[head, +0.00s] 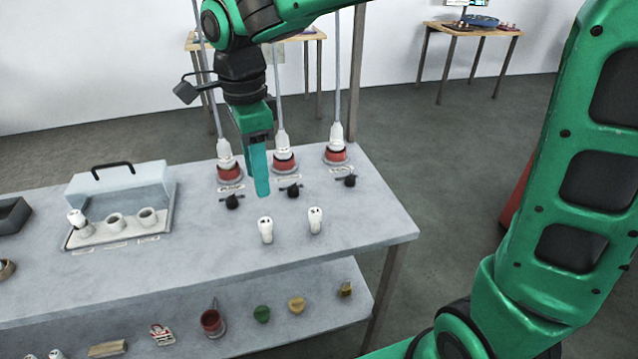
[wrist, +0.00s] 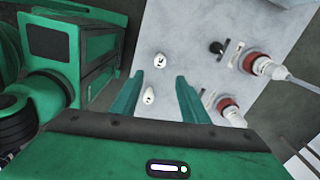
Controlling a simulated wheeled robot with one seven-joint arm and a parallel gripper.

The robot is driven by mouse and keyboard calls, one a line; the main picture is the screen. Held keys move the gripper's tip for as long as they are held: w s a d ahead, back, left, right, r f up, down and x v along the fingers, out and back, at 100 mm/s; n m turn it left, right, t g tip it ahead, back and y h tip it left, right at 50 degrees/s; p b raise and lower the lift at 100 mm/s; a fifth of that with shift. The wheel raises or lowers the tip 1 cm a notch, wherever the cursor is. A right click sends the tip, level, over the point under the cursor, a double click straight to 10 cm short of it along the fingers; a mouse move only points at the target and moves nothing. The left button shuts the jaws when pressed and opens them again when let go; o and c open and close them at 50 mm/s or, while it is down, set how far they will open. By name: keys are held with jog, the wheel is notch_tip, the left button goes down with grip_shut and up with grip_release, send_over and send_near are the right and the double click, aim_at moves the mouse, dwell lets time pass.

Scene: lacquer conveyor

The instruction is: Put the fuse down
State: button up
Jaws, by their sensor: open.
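Two white fuses stand on the grey table top, the left fuse (head: 266,230) and the right fuse (head: 315,220), apart from each other. In the wrist view both show beyond or between my fingertips, one fuse (wrist: 148,96) nearer and one fuse (wrist: 160,60) farther. A third white fuse (head: 77,220) sits tilted in the left socket of the holder (head: 112,233). My gripper (head: 262,192) is open and empty, above the table just behind the left standing fuse. Its fingers also show apart in the wrist view (wrist: 160,80).
Red sockets with white cabled plugs (head: 284,158) line the back edge, with black knobs (head: 293,191) before them. The holder has a raised clear cover (head: 118,185). A dark bin (head: 12,215) stands at the left. The lower shelf (head: 240,332) holds several small items. The table's front right is clear.

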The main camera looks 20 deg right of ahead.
jog(key=s+d+f+n+h, duration=0.1)
jog(key=s+d+n, duration=0.15)
jog(key=d, duration=0.95)
jog(key=s+d+f+n, duration=0.1)
jog(key=s+d+n, duration=0.15)
jog(key=d, duration=0.95)
jog(key=s+d+f+n, duration=0.2)
jog(key=s+d, duration=0.4)
jog(key=s, duration=0.2)
jog(key=s+d+f+n+y, duration=0.1)
jog(key=s+d+f+n, duration=0.1)
jog(key=s+d, duration=0.3)
jog(key=s+n, duration=0.1)
jog(key=s, duration=0.2)
jog(key=shift+d+f, duration=0.2)
jog(key=shift+d, duration=0.2)
jog(key=shift+w, duration=0.1)
